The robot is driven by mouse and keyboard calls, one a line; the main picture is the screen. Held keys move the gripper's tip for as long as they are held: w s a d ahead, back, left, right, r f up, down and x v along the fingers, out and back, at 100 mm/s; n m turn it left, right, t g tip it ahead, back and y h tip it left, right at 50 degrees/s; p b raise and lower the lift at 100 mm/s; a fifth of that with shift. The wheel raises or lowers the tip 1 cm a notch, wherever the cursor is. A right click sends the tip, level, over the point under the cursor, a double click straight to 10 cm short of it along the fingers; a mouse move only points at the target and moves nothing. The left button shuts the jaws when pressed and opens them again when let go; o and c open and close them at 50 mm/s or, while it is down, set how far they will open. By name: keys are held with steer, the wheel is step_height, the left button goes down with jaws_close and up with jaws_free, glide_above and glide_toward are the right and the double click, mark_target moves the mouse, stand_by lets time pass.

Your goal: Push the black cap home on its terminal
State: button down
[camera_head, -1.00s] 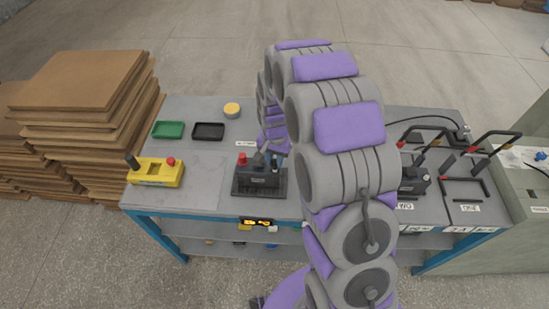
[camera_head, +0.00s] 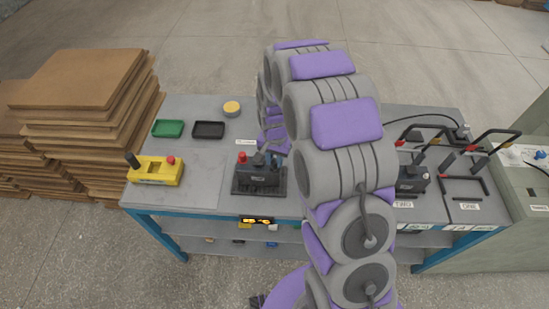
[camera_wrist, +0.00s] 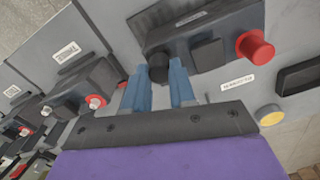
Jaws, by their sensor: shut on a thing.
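The dark grey battery (camera_head: 258,176) sits in a black tray on the bench; it also shows at the top of the wrist view (camera_wrist: 207,54). A red cap (camera_wrist: 255,48) is on one of its terminals, at the right in the wrist view. The black cap (camera_wrist: 158,66) is at the other end of the battery, between my blue fingertips. My gripper (camera_wrist: 158,76) is shut on the black cap, at its terminal. I cannot tell how far down the cap sits. In the head view my gripper (camera_head: 268,158) is small and partly hidden by my arm.
A yellow unit (camera_head: 155,172) stands left on the bench. Green (camera_head: 168,129) and black (camera_head: 208,131) trays and a yellow round tin (camera_head: 232,108) lie behind. More batteries (camera_head: 409,181) stand to the right. Cardboard sheets (camera_head: 82,80) are stacked left.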

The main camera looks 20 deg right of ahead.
steer(key=shift+f, duration=0.4)
stand_by(0.5)
steer(key=shift+c, duration=1.9)
jaws_free()
steer(key=shift+r, duration=0.1)
steer(key=shift+r+p, duration=1.3)
steer(key=shift+r, duration=2.1)
